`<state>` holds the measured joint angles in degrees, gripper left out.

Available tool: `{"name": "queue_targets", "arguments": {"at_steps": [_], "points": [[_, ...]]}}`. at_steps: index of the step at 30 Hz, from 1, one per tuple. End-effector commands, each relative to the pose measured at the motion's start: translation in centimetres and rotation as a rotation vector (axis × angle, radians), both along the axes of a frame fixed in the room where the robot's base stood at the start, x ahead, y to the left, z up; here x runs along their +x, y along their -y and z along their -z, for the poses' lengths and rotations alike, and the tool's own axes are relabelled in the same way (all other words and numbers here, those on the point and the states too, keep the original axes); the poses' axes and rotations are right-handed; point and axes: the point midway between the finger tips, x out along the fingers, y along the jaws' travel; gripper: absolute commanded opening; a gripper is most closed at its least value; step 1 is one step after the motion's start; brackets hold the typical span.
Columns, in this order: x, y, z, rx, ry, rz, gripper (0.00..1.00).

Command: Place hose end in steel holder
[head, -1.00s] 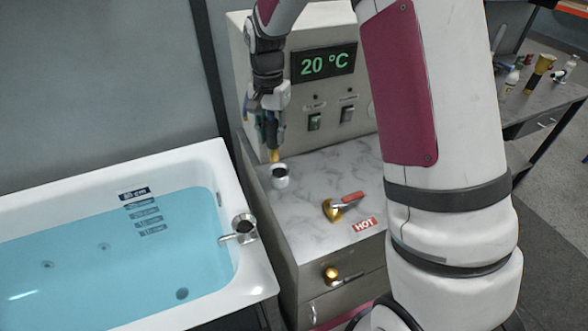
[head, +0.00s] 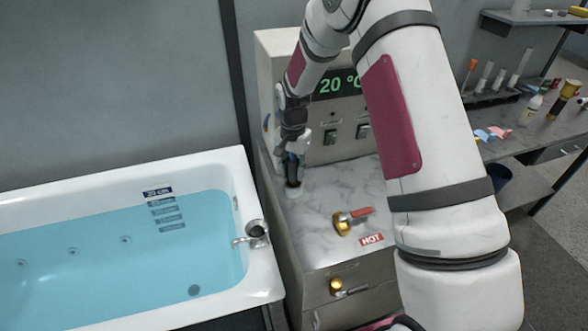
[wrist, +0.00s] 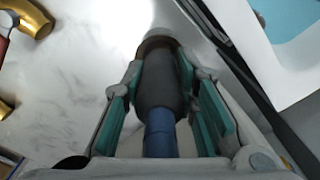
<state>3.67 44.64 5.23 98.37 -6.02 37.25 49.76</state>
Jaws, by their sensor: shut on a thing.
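The hose end is a dark grey sleeve (wrist: 157,85) on a blue hose (wrist: 159,135), seen between my fingers in the wrist view. My gripper (head: 293,170) is shut on it and points down over the left part of the marble counter. The steel holder (head: 293,191) is a small round cup on the counter, directly under my fingers and mostly covered by them. In the wrist view its rim (wrist: 154,41) shows around the far end of the sleeve. The tip is hidden, so its depth in the holder cannot be told.
A brass valve with a red handle (head: 352,219) and a HOT label (head: 370,239) sit on the counter to the right. The heater cabinet (head: 276,70) with its display stands behind. The filled bathtub (head: 225,162) and its steel tap (head: 256,230) lie left.

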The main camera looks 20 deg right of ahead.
Motion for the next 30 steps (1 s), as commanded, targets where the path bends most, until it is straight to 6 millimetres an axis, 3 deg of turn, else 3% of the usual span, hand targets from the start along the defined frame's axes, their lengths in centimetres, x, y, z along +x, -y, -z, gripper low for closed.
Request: {"name": "queue_targets", "arguments": {"at_steps": [11,12,14,15,25,30], "points": [[0.1,0.0,0.4,0.0,0.0,0.0,0.0],[0.0,0.0,0.4,0.0,0.0,0.0,0.31],[0.0,0.0,0.4,0.0,0.0,0.0,0.45],[0.0,0.0,0.4,0.0,0.0,0.0,0.47],[0.0,0.0,0.1,0.0,0.001,0.0,0.47],[0.3,0.0,-1.9,-0.001,0.005,0.0,0.47]]}}
